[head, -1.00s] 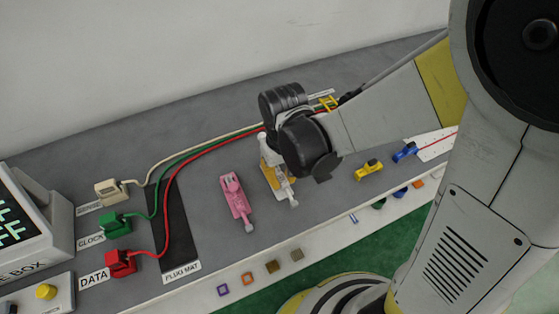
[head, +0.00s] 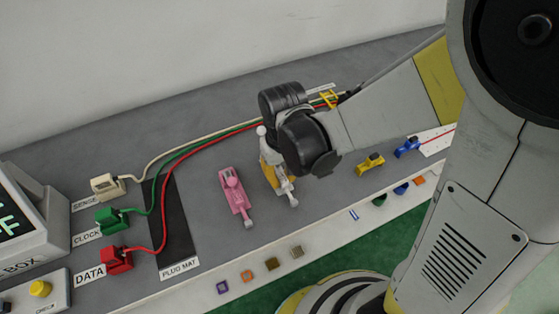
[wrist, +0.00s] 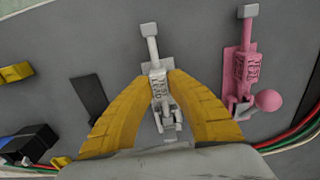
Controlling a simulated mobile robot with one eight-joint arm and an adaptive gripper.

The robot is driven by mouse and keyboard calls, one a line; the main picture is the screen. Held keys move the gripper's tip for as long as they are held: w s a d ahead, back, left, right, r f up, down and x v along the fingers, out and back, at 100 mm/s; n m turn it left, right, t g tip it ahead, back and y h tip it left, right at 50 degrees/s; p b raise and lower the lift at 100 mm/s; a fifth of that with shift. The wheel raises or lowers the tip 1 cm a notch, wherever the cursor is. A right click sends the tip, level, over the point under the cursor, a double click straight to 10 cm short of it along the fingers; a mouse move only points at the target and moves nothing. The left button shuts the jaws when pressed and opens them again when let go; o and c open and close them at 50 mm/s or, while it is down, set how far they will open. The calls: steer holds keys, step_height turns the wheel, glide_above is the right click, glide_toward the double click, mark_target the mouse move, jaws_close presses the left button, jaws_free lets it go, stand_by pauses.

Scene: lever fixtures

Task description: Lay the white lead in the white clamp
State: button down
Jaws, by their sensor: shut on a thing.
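The white clamp (wrist: 158,84) stands on the grey bench, with its arm pointing up in the wrist view. In the head view its front end (head: 287,192) shows below my wrist, and a white round knob (head: 261,130) shows at my wrist's left. My gripper (wrist: 162,76) has its yellow fingers on both sides of the white clamp, shut on it. The white lead (head: 190,140) runs from the white plug (head: 107,186) at the left along the back of the bench. My arm hides part of its far end. I cannot tell whether it touches the clamp.
A pink clamp (head: 235,195) with a ball knob stands close by; it also shows in the wrist view (wrist: 240,70). Green (head: 150,208) and red (head: 165,220) leads run beside the white one. Yellow (head: 370,164) and blue (head: 407,147) clamps stand to the right.

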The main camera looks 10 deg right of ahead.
steer(key=shift+f, duration=0.2)
steer(key=c, duration=0.8)
jaws_free()
steer(key=shift+r, duration=0.1)
steer(key=shift+r+p, duration=2.8)
steer(key=shift+r, duration=0.65)
steer(key=s+d+r+m+t, duration=0.3)
steer(key=d+r+t, duration=0.4)
steer(key=d+r, duration=0.4)
step_height(320, 180, up, 4)
steer(key=shift+s+d+r, duration=0.1)
steer(key=shift+s+d, duration=0.15)
steer(key=shift+s, duration=0.15)
